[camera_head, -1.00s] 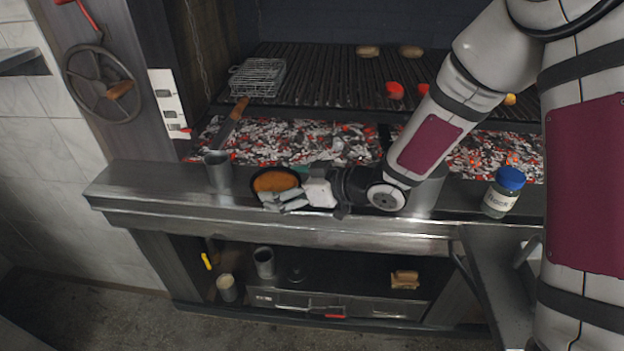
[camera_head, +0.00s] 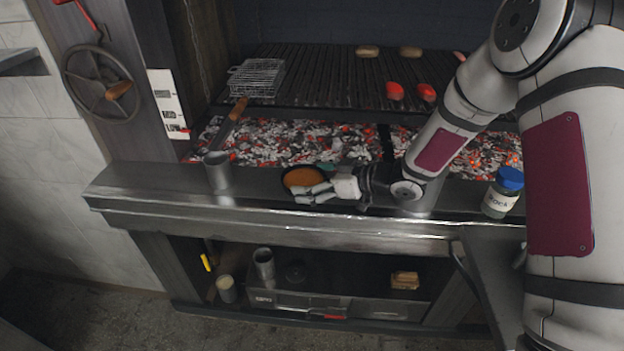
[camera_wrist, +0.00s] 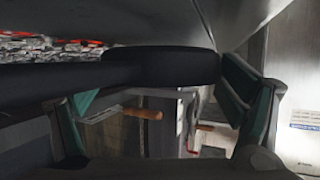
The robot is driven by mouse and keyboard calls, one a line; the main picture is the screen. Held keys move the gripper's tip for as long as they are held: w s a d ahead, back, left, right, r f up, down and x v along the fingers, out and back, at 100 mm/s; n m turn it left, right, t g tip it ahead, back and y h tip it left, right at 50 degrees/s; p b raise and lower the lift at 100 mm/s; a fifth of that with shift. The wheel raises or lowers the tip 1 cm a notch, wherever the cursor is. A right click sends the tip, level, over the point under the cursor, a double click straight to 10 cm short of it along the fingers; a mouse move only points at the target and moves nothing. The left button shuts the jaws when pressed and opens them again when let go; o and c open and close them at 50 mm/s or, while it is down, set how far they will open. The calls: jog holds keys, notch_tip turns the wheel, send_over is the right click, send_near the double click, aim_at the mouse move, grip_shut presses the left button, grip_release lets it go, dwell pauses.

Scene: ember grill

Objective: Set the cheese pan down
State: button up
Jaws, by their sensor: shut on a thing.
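The cheese pan (camera_head: 302,178) is a small round dark pan filled with orange cheese. It is at the metal ledge in front of the coals, right of a grey metal cup (camera_head: 217,171). My gripper (camera_head: 315,191) is shut on the pan from its right side. In the wrist view the dark pan (camera_wrist: 170,66) spans the picture between the two teal-padded fingers. The pan looks roughly level. I cannot tell whether its underside touches the ledge, as the gripper hides its near right edge.
Glowing coals (camera_head: 290,142) lie just behind the ledge (camera_head: 150,185). A blue-capped jar (camera_head: 503,193) stands on the right. A wire basket (camera_head: 256,77), buns and red pieces (camera_head: 395,91) are on the grill grate (camera_head: 325,80). A lower shelf holds cups.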

jog(key=shift+f+b, duration=0.3)
jog(key=shift+f, duration=0.15)
jog(key=o, duration=1.3)
jog(key=shift+s+f, duration=0.1)
jog(key=shift+o, duration=1.2)
jog(key=shift+f, duration=0.1)
